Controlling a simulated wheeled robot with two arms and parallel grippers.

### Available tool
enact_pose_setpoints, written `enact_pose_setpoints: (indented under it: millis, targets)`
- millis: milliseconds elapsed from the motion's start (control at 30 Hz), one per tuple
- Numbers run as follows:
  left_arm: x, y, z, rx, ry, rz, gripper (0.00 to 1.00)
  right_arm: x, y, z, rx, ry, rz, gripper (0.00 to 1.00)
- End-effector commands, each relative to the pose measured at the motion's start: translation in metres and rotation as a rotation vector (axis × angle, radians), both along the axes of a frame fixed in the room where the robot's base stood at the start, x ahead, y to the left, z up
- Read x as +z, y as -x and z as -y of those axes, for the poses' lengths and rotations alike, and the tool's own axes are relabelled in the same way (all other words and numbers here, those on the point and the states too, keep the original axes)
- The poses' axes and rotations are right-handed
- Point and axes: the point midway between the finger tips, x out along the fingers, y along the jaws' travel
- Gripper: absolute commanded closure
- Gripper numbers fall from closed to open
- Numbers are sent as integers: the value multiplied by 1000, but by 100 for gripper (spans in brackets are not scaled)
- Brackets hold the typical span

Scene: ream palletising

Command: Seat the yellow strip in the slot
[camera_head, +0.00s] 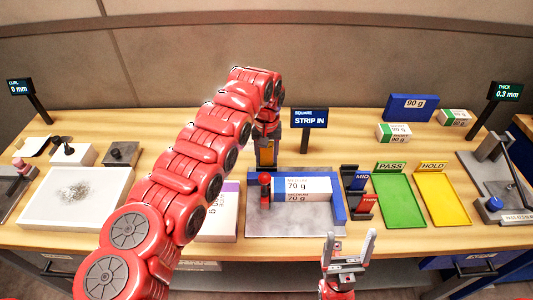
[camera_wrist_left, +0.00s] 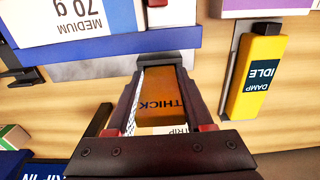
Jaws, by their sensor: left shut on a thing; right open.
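The yellow strip (camera_head: 266,153) is orange-yellow and marked THICK; it also shows in the left wrist view (camera_wrist_left: 165,97). My left gripper (camera_head: 267,140) is shut on it and holds it upright behind the blue-edged squaring fixture (camera_head: 341,197). In the left wrist view the strip lies between the fingers (camera_wrist_left: 160,110), near the fixture's blue wall. A strip rack (camera_head: 360,205) holds a blue MID strip (camera_head: 361,181) and a red THIN strip (camera_head: 368,200). I cannot make out which slot is empty. My right gripper (camera_head: 347,247) is open and empty at the table's front.
A 70 g ream (camera_head: 303,188) lies in the fixture beside a red-topped post (camera_head: 265,180). A STRIP IN sign (camera_head: 309,118) stands behind. Green PASS (camera_head: 400,202) and yellow HOLD (camera_head: 444,202) trays lie right. A yellow damp meter (camera_wrist_left: 257,75) lies near my left gripper.

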Motion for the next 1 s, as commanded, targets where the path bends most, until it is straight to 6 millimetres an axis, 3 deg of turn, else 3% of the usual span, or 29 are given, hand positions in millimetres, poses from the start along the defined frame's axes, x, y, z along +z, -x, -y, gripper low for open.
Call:
enact_pose_setpoints:
  millis: [767, 800, 933, 1000]
  targets:
    - [-20, 0, 0, 0, 1, 1, 100, -9, 0, 0, 0, 0, 0, 18]
    - [-19, 0, 0, 0, 1, 1, 41, -9, 0, 0, 0, 0, 0, 18]
    - [-19, 0, 0, 0, 0, 1, 18, -9, 0, 0, 0, 0, 0, 18]
    - [-19, 0, 0, 0, 0, 1, 13, -9, 0, 0, 0, 0, 0, 18]
